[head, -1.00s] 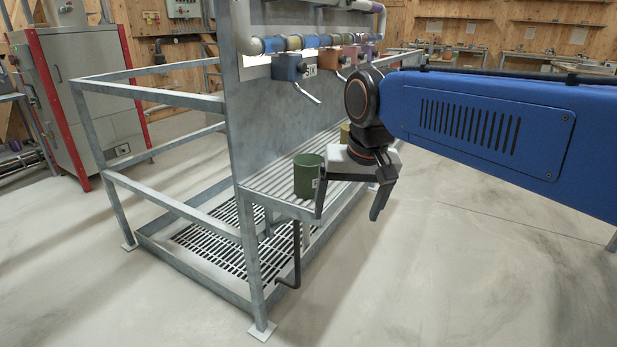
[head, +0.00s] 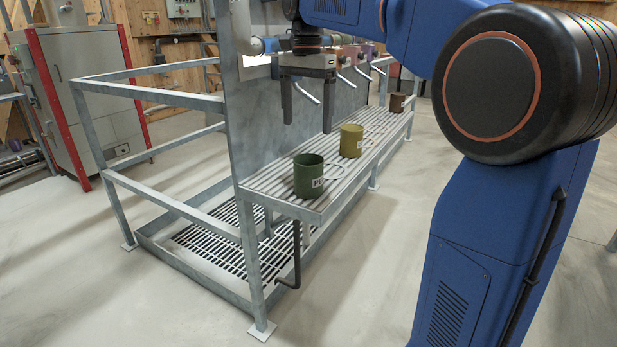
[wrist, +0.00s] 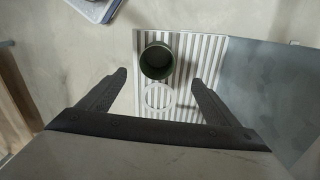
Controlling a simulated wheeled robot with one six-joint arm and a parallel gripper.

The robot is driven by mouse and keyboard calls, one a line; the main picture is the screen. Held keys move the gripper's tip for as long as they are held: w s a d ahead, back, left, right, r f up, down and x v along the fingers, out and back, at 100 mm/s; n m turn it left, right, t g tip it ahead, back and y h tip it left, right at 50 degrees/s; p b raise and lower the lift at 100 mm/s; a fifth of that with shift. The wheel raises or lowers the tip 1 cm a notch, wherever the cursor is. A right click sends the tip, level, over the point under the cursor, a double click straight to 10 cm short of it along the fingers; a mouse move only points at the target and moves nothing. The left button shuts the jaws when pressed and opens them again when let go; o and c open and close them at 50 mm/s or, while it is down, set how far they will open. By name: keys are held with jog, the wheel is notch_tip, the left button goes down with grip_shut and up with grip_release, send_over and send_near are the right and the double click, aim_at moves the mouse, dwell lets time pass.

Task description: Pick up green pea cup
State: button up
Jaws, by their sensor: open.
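The green pea cup (head: 307,177) stands upright on the near end of the slatted metal shelf (head: 330,205). A small white label shows on its side. In the wrist view I look down into the cup (wrist: 157,60), which appears empty and lies beyond and between my fingertips. My gripper (head: 308,110) is open and empty, pointing down above the shelf. It is higher than the cup and apart from it. In the wrist view my two fingers (wrist: 157,83) are spread wider than the cup.
A yellow cup (head: 351,140) and a brown cup (head: 397,103) stand farther along the shelf. A metal back panel (head: 250,135) rises beside the shelf, with pipes and levered valves (head: 345,68) above. A railing post stands at the shelf's near end. The floor at right is open.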

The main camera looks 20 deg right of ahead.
aim_at(307, 159)
notch_tip(307, 159, down, 12)
jog(key=shift+r, duration=0.1)
jog(key=shift+s+d+f, duration=0.1)
jog(key=shift+s+f, duration=0.05)
jog(key=shift+f, duration=1.25)
jog(key=shift+s+d+f, duration=0.1)
jog(key=shift+s+f, duration=0.05)
jog(key=shift+f, duration=1.25)
jog(key=c, duration=1.2)
jog(key=shift+o, duration=0.2)
jog(key=shift+r, duration=0.15)
